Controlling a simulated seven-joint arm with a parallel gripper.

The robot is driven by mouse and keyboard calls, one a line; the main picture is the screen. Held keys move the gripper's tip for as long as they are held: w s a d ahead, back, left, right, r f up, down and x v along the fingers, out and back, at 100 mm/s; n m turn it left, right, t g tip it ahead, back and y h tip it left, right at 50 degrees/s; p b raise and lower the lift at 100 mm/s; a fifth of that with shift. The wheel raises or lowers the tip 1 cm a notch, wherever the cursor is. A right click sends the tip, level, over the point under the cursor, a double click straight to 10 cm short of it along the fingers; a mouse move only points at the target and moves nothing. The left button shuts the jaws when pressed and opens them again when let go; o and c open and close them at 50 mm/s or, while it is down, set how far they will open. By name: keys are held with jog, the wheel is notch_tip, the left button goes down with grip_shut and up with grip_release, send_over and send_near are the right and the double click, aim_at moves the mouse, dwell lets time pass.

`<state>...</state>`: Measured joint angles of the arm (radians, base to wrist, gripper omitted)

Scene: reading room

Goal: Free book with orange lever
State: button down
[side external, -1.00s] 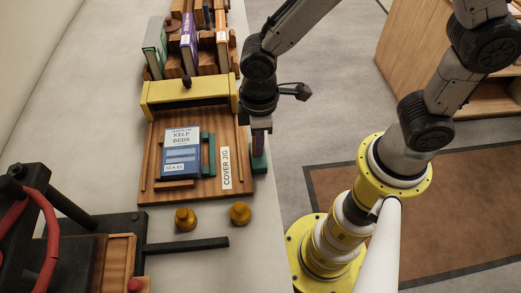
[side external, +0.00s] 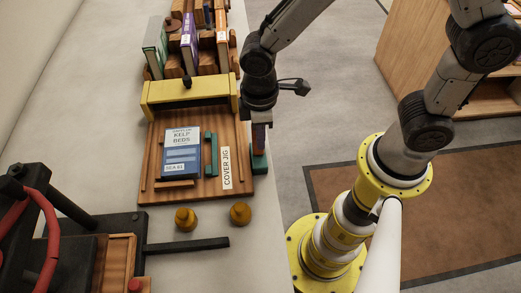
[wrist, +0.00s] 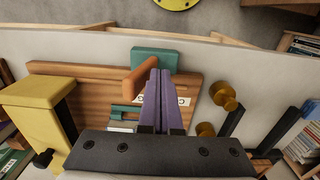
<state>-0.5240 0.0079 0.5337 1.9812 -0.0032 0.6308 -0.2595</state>
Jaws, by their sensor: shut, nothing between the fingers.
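The orange lever (wrist: 139,82) stands on a green block (wrist: 153,57) at the edge of the wooden cover jig (side external: 188,190). The green block also shows in the side view (side external: 259,164). My gripper (wrist: 160,74) has its purple fingers together and empty, right beside the lever in the wrist view; I cannot tell whether they touch it. In the side view my gripper (side external: 260,126) points down over the block and partly hides the lever. The blue Kelp Beds book (side external: 181,152) lies flat in the jig. A green clamp piece (side external: 211,155) stands just right of it, with a narrow gap.
A yellow bar (side external: 185,92) spans the jig's back, with upright books (side external: 189,42) behind. Two brass knobs (side external: 186,219) (side external: 240,213) stand in front. A black press with a long bar (side external: 190,246) is at front left.

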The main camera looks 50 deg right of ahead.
jog(key=shift+a+r, duration=0.1)
jog(key=shift+r, duration=0.1)
jog(key=shift+a, duration=0.1)
jog(key=shift+s+a+r, duration=0.15)
jog(key=shift+s+a, duration=0.3)
jog(key=shift+a, duration=0.05)
notch_tip(320, 180, up, 10)
dwell(0.8)
jog(key=shift+d, duration=0.1)
